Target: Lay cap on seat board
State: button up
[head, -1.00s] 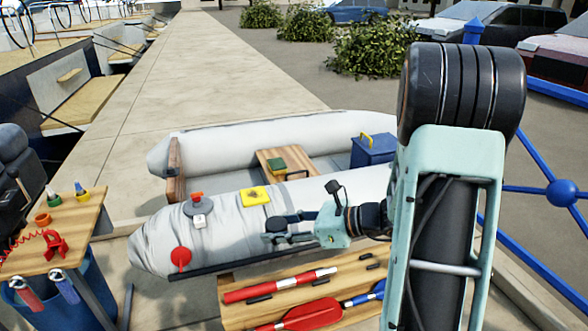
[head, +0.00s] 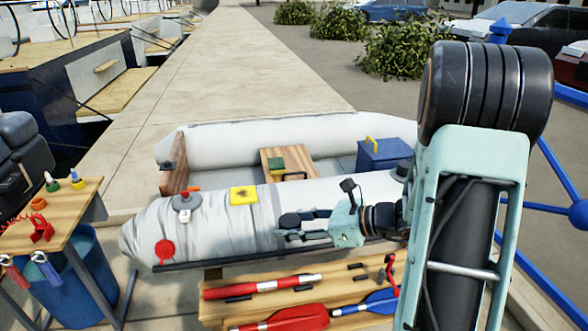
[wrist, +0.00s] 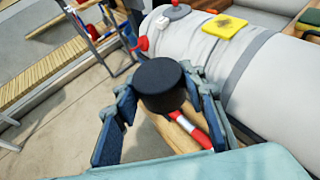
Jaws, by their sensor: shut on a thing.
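The cap is a round black disc (wrist: 165,84), held between the two blue-padded fingers of my gripper (wrist: 164,112). In the head view the cap (head: 289,221) shows at the tip of my gripper (head: 300,229), in front of the dinghy's near grey tube. The seat board (head: 297,160) is a light wooden board across the inside of the dinghy, beyond that tube. A green block and a dark handle-like item are on it. The cap is apart from the board. The cap's underside is hidden.
A yellow pad (head: 243,195) and a grey valve fitting (head: 187,202) are on the near tube. A blue box (head: 384,155) stands inside the dinghy, right of the seat board. A wooden bench (head: 230,312) with red and blue paddles is in front. A small tool table (head: 70,205) is at left.

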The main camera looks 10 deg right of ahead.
aim_at(300, 164)
jog(key=l+u, duration=0.15)
jog(key=l, duration=0.5)
jog(key=i+l, duration=0.15)
jog(key=l, duration=0.15)
jog(key=i+l+u, duration=0.1)
jog(key=i+l, duration=0.25)
jog(key=l, duration=0.25)
